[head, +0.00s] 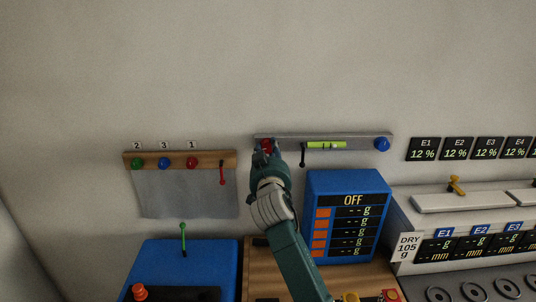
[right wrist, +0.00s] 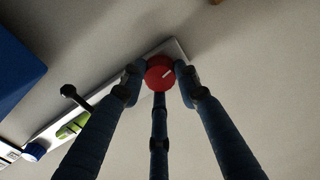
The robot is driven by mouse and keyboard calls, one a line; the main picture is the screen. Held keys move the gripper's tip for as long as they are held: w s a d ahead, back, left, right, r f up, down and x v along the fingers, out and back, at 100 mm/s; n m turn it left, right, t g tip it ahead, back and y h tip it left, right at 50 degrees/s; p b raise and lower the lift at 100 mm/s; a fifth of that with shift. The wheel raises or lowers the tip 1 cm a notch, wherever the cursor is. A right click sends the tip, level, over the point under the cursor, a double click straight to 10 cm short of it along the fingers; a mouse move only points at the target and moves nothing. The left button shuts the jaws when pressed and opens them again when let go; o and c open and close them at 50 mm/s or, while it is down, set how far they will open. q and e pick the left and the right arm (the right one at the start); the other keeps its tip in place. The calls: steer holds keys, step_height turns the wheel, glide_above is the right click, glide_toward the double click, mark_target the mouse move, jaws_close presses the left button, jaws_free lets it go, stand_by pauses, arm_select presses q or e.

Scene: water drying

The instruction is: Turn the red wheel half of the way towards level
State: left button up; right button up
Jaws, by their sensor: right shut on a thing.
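The red wheel (right wrist: 159,74) is a round knob with a pale mark at the end of the grey rail (head: 360,138); in the head view the wheel (head: 267,144) is mostly hidden by my right gripper. My right gripper (right wrist: 159,76) is shut on the red wheel, with a finger on each side and one below; in the head view it (head: 264,152) reaches up to the rail's left end. A yellow-green level (head: 326,145) sits on the rail, and a blue wheel (head: 381,144) is at the right end. My left gripper is not in view.
A black lever (head: 303,155) hangs from the rail close to my right gripper. A wooden rack (head: 180,160) with coloured knobs and a grey cloth (head: 185,195) is on the left. A blue display box (head: 350,190) stands below right.

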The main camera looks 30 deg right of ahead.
steer(key=shift+r, duration=0.2)
steer(key=o, duration=1.2)
steer(key=shift+c, duration=0.2)
steer(key=shift+s+a+f, duration=0.15)
steer(key=shift+s+a, duration=0.2)
steer(key=shift+s, duration=0.1)
steer(key=v, duration=1.1)
